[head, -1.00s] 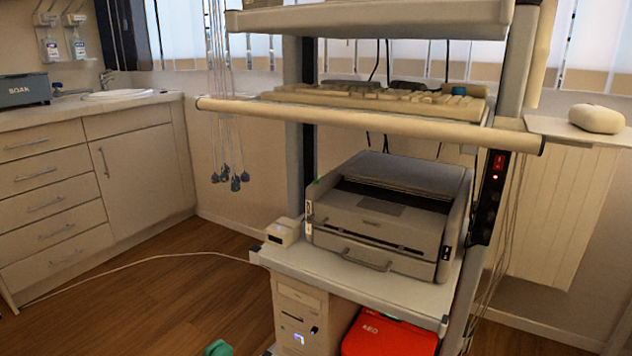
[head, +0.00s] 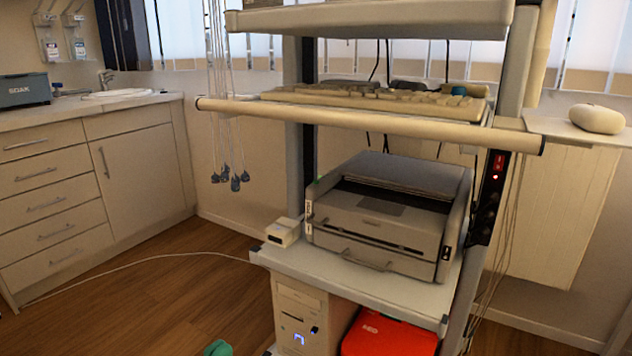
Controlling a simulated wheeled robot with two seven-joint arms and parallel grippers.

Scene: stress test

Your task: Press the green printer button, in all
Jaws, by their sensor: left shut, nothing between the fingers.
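The grey printer (head: 375,222) stands on the middle shelf of the white cart. Only a small teal-green shape at the bottom edge looks like the tip of my left gripper (head: 217,348). It is low and left of the cart, well apart from the printer, with nothing seen in it. The rest of that arm is out of frame. My right gripper is not in view.
A small white box (head: 283,232) with a cable sits left of the printer. A computer tower (head: 300,318) and a red case (head: 388,335) are below.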

